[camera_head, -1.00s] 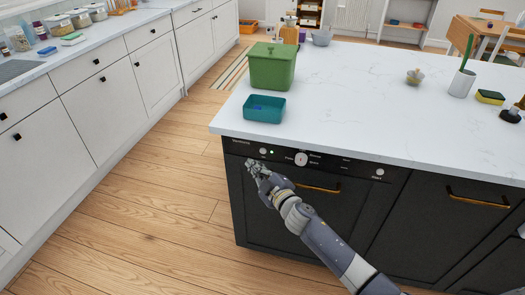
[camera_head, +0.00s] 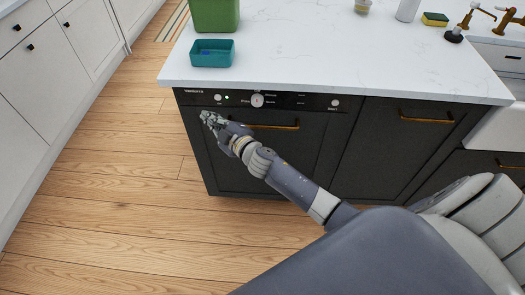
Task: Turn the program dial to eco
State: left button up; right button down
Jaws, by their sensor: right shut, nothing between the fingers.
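The program dial (camera_head: 257,100) is a round pale knob on the black control panel (camera_head: 300,103) under the counter edge. Small labels surround it, too small to read for certain, so I cannot tell its setting. A pale button (camera_head: 218,98) with a green light beside it is left of the dial, and another pale button (camera_head: 335,103) is to the right. My right gripper (camera_head: 207,116) is shut and empty, just below the left button and left of the dial, apart from the dial. My left gripper is not in view.
The dishwasher's brass handle (camera_head: 275,127) runs below the dial, partly behind my right arm. On the white counter (camera_head: 300,55) stand a teal tray (camera_head: 212,60) and a green bin (camera_head: 214,15). The wood floor (camera_head: 110,170) at left is clear.

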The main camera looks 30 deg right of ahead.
aim_at(257, 100)
jog(key=i+j+z, duration=0.15)
jog(key=j, duration=0.15)
jog(key=i+j+z, duration=0.2)
jog(key=j, duration=0.15)
jog(key=i+j+z, duration=0.15)
jog(key=j, duration=0.2)
jog(key=j+z, duration=0.2)
jog(key=j, duration=0.15)
